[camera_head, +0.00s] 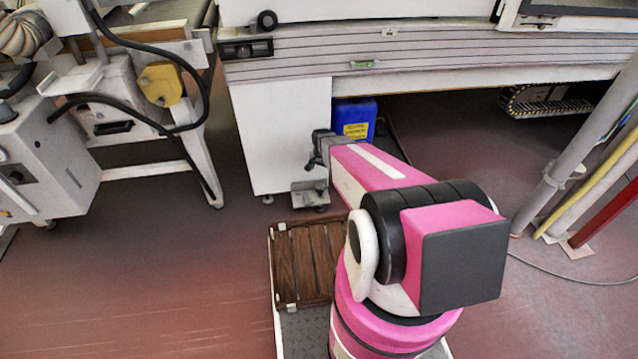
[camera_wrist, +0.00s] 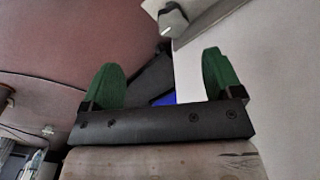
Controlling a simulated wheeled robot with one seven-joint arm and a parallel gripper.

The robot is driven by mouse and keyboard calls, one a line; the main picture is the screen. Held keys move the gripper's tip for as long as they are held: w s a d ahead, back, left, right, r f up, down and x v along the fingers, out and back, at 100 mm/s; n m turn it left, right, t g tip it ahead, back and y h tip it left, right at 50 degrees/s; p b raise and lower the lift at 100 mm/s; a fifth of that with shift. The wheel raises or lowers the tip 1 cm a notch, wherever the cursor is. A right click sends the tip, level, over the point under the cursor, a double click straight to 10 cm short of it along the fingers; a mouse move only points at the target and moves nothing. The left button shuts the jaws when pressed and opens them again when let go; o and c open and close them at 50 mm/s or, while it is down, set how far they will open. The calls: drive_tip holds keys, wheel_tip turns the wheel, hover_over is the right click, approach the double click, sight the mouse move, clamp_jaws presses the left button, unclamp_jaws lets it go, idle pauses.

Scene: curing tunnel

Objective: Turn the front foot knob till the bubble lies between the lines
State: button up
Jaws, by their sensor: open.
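My gripper (camera_head: 314,158) is open and empty, beside the right edge of the white machine leg (camera_head: 282,135) and above its foot bracket. In the wrist view its two green fingers (camera_wrist: 163,75) stand wide apart. A grey lobed knob (camera_wrist: 172,18) with a white mark shows beyond the fingers at the top, apart from them, by a pale panel. It looks like the foot knob; I cannot make it out clearly in the head view. A small green level (camera_head: 364,64) sits on the machine's front rail. Its bubble and lines are too small to read.
A metal bracket (camera_head: 310,193) sticks out low on the leg. A blue container (camera_head: 355,119) with a yellow label stands behind my gripper. A slatted brown wooden platform (camera_head: 305,260) lies on the floor in front. Pipes (camera_head: 585,150) stand at right; floor at left is clear.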

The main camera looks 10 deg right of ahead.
drive_tip(key=m, duration=0.1)
hover_over(320, 186)
wheel_tip(320, 186, down, 5)
wheel_tip(320, 186, down, 10)
drive_tip(key=shift+s+f, duration=0.15)
drive_tip(key=shift+f, duration=0.05)
drive_tip(key=c, duration=0.9)
